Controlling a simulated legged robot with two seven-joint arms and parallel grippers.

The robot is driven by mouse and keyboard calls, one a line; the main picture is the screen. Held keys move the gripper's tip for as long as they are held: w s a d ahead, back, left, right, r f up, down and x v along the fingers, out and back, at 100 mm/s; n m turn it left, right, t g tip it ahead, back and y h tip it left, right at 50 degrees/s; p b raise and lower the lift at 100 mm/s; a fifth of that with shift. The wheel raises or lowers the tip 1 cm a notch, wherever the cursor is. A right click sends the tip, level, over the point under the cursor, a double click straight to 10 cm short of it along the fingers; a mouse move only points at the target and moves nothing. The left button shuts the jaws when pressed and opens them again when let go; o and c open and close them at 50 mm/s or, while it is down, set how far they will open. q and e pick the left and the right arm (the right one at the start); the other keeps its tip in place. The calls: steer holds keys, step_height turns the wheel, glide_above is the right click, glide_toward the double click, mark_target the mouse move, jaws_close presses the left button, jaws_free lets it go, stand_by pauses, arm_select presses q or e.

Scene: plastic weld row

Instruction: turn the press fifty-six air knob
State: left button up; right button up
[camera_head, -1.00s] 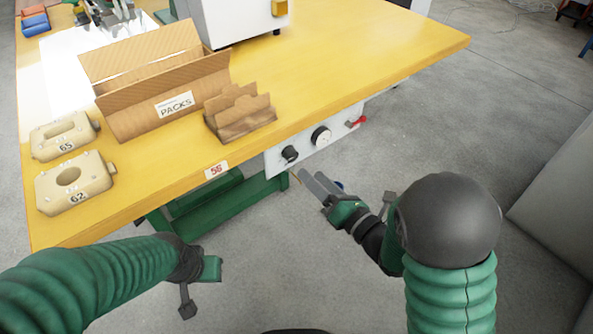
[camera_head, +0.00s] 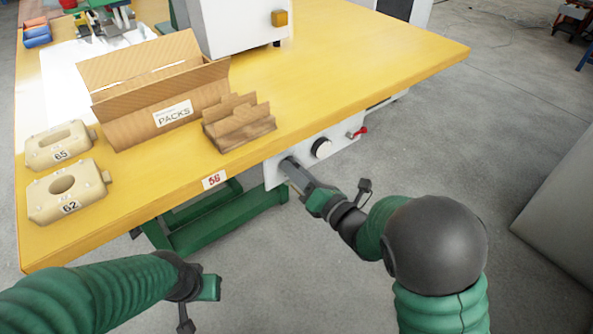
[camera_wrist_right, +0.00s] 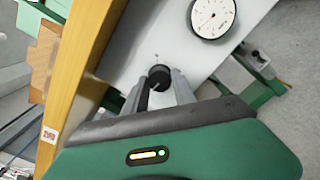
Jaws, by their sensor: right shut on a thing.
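The black air knob (camera_wrist_right: 159,77) sits on a white panel (camera_head: 275,172) under the table's front edge, beside a label reading 56 (camera_head: 214,179). My right gripper (camera_head: 290,167) reaches the panel, and its fingers hide most of the knob in the head view. In the right wrist view the two fingers of this gripper (camera_wrist_right: 161,85) stand on either side of the knob and are shut on it. My left gripper (camera_head: 208,288) hangs at the lower left, away from the panel; its fingers cannot be made out.
A round gauge (camera_head: 321,148) and a red-handled valve (camera_head: 360,132) are on the same panel. On the yellow table (camera_head: 400,50) stand a PACKS box (camera_head: 150,125), a cardboard holder (camera_head: 238,125) and beige blocks 65 (camera_head: 45,150) and 62 (camera_head: 50,205).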

jaws_close()
steer(key=shift+d+m, duration=0.1)
steer(key=shift+m, duration=0.3)
steer(key=shift+f+m+p, duration=0.2)
steer(key=shift+m+p, duration=2.2)
steer(key=shift+m, duration=6.1)
steer(key=shift+f, duration=0.1)
steer(key=o, duration=1)
jaws_free()
steer(key=shift+c, duration=0.2)
steer(key=shift+r, duration=0.2)
